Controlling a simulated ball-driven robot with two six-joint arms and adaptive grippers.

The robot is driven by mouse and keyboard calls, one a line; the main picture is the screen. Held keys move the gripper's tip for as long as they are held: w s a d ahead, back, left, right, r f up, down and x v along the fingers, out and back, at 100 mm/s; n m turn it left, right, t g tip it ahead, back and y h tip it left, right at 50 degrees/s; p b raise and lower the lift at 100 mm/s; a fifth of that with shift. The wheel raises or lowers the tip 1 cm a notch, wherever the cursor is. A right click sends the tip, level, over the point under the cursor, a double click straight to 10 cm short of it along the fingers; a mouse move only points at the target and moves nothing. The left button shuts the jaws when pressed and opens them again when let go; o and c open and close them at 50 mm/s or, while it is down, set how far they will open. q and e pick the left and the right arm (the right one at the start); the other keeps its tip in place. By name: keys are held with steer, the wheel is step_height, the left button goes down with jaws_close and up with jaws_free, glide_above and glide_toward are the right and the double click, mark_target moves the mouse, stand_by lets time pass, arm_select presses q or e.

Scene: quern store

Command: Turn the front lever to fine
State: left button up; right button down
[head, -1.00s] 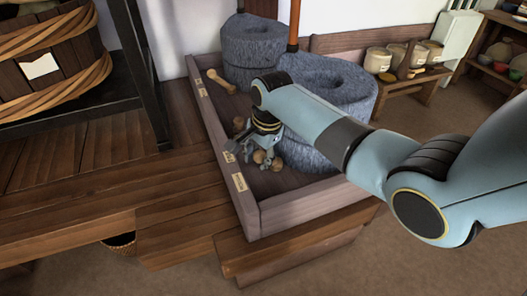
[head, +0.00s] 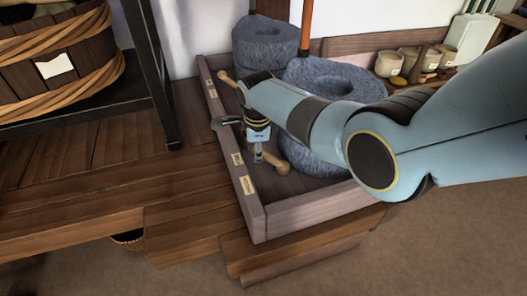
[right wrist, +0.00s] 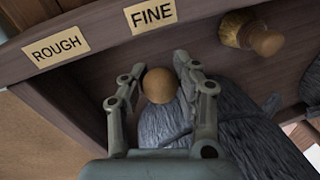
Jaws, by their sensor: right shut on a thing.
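The front quern (head: 335,85) is a grey stone wheel in a wooden tray. In the right wrist view, the round wooden knob of the front lever (right wrist: 160,85) sits just below the FINE label (right wrist: 151,15). The ROUGH label (right wrist: 57,48) is to its left. My right gripper (right wrist: 158,80) is shut on this knob, with one finger at each side. In the head view, my right gripper (head: 250,142) is low inside the tray's left side, and my forearm hides part of the front quern. The rest of the lever is hidden. My left gripper is not in view.
A rear quern (head: 265,42) stands behind, with its own wooden lever (head: 228,78). The tray's wall (head: 257,212) runs close along the gripper's left.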

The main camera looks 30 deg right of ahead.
steer(key=shift+w+d+r, duration=0.15)
steer(key=shift+w+r, duration=0.05)
steer(key=c, duration=1.4)
jaws_free()
steer(key=o, duration=0.5)
steer(key=shift+s, duration=0.15)
steer(key=r, duration=0.4)
steer(key=s+r, duration=0.1)
steer(key=r, duration=0.2)
steer(key=s+a+r, duration=0.1)
steer(key=r, duration=0.3)
steer(key=shift+r, duration=0.3)
steer(key=shift+s, duration=0.15)
